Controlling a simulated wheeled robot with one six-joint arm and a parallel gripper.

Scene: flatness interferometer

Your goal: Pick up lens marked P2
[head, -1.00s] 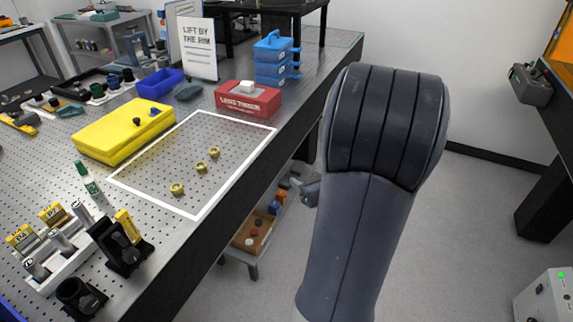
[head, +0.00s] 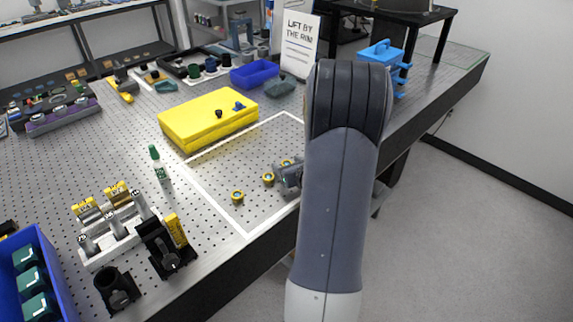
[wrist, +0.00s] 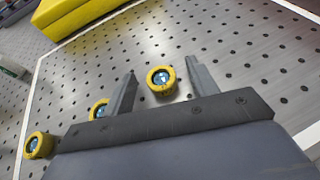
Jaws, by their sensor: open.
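Three small yellow-rimmed lenses lie in a row inside a white outline on the perforated table top. In the head view they are a near lens (head: 237,197), a middle lens (head: 268,179) and a far lens (head: 286,163) partly behind my gripper (head: 287,175). In the wrist view my gripper (wrist: 161,66) is open, with one lens (wrist: 162,81) in the gap between its fingers and apparently untouched. A second lens (wrist: 98,108) is just outside the left finger, partly covered, and a third (wrist: 39,144) is farther left. I cannot read any P2 mark.
A yellow case (head: 208,118) stands behind the outline, with a green-capped bottle (head: 159,163) to the left. A white holder (head: 115,232) and black mounts (head: 167,250) stand near the front edge. The outlined area is otherwise mostly clear.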

